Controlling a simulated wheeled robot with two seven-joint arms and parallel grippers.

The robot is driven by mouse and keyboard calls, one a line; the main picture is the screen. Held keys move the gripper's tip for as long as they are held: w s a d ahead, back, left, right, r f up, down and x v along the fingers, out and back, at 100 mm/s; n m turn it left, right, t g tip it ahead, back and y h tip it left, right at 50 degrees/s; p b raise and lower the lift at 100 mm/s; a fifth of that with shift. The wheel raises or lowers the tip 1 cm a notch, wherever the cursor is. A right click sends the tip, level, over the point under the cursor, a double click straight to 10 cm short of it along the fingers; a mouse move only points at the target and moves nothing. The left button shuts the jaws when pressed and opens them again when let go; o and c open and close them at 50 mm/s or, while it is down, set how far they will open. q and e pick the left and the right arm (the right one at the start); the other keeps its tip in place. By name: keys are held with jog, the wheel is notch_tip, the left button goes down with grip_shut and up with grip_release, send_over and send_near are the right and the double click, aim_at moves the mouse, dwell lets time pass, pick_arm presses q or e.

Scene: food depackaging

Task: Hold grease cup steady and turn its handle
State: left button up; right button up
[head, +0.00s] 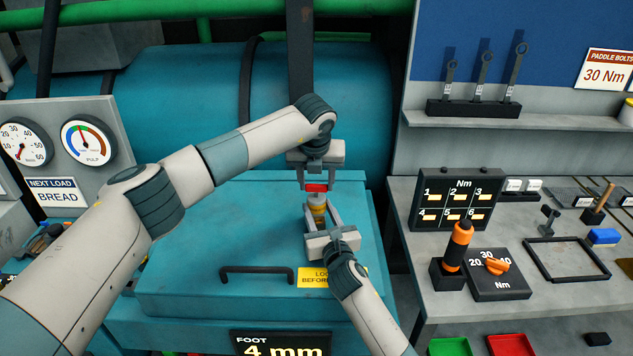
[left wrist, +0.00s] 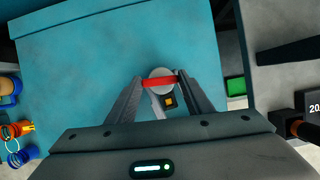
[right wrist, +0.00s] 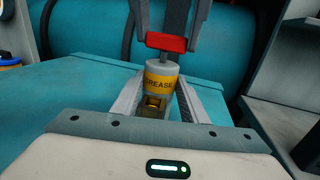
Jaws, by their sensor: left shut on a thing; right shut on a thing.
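The grease cup (head: 318,208) stands upright on the teal machine housing. It has a grey top, a yellow band reading GREASE and a brass-coloured lower part; the band shows in the right wrist view (right wrist: 160,82). Its red handle (head: 316,187) is a short crossbar on a stem above the cup, also seen in the left wrist view (left wrist: 160,82). My left gripper (head: 317,185) points down from above and is shut on the red handle. My right gripper (head: 320,212) comes from the front and is shut around the cup's body, its fingers on either side.
A black grab handle (head: 257,271) and a yellow label (head: 316,278) are on the housing in front of the cup. At right, a grey bench holds a torque display (head: 459,200), an orange-handled tool (head: 459,246) and a dial box (head: 497,275).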

pick_arm(q)
jog(key=m+h, duration=0.1)
jog(key=m, duration=0.3)
jog(key=shift+a+m+h, duration=0.2)
jog(key=shift+m+h, duration=0.2)
jog(key=m, duration=0.2)
jog(key=m+g+h, duration=0.1)
jog(key=m, duration=0.1)
jog(key=shift+w+a+m+g, duration=0.1)
jog(key=shift+w+m+g, duration=0.05)
jog(key=shift+m+g, duration=0.15)
jog(key=m+g+h, duration=0.1)
jog(key=m, duration=0.3)
jog(key=shift+w, duration=0.1)
jog(key=shift+w+a+m+g, duration=0.15)
jog(key=shift+m+g, duration=0.75)
jog(key=shift+m, duration=1.4)
jog(key=o, duration=1.1)
jog(key=shift+c, duration=0.2)
